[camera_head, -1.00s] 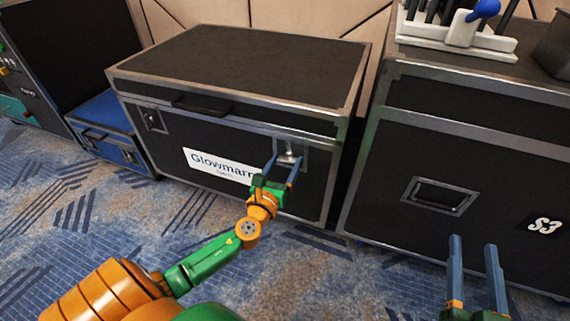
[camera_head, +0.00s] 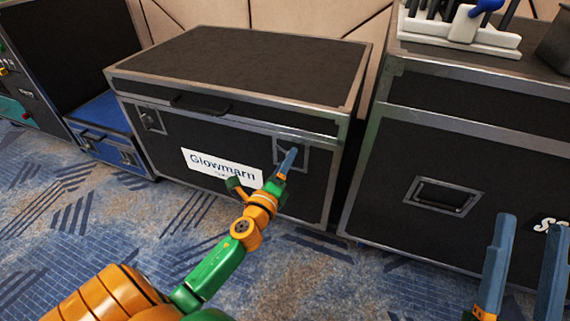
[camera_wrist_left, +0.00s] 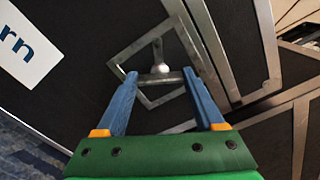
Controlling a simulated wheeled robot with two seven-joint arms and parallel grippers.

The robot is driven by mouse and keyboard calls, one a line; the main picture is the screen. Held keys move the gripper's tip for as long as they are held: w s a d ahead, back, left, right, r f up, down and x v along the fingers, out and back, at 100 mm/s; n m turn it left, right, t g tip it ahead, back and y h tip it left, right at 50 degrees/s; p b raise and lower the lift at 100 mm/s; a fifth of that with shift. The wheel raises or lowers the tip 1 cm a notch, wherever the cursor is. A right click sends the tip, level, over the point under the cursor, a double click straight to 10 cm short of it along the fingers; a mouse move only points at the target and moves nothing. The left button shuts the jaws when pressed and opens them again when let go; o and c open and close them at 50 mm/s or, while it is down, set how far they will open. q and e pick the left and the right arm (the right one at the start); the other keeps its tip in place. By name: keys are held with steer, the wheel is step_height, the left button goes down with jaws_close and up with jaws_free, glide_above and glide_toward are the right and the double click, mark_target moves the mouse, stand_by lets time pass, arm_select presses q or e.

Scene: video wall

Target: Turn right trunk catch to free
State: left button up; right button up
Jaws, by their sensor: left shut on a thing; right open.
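The trunk is the black case (camera_head: 240,55) with metal edges and a white "Glowmarn" label. Its right catch sits in a square metal recess (camera_head: 306,152) on the front, right of the label. In the left wrist view the catch (camera_wrist_left: 160,77) is a short metal bar with a round knob, between the two blue fingers. My left gripper (camera_head: 289,155) is shut on this catch, rolled so its fingers overlap in the head view, hiding most of it there. The left catch (camera_head: 151,119) is at the case's other front corner. My right gripper (camera_head: 531,222) is open and empty at lower right.
Another black case (camera_head: 395,190) with a recessed handle stands close on the right, near my right gripper. A white rack (camera_head: 460,35) sits on top of it. A blue case (camera_head: 105,125) stands left. Patterned carpet (camera_head: 310,280) is clear in front.

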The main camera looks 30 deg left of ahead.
arm_select(q)
steer(key=shift+n, duration=2.8)
arm_select(e)
steer(key=shift+w+f+g+h, duration=0.4)
steer(key=shift+w+f+g, duration=0.2)
steer(key=shift+w+f, duration=0.25)
steer(key=shift+s+f, duration=0.1)
arm_select(q)
steer(key=o, duration=1.4)
steer(key=shift+p+v, duration=0.7)
steer(key=shift+v, duration=2.9)
arm_select(e)
step_height(320, 180, down, 6)
steer(key=w+g+h, duration=0.1)
steer(key=w+g, duration=0.1)
steer(key=g, duration=0.1)
steer(key=shift+w+m+h, duration=0.25)
steer(key=shift+m+h, duration=0.15)
arm_select(q)
steer(key=shift+a, duration=0.1)
arm_select(e)
steer(key=shift+d+g, duration=0.1)
steer(key=shift+g, duration=0.2)
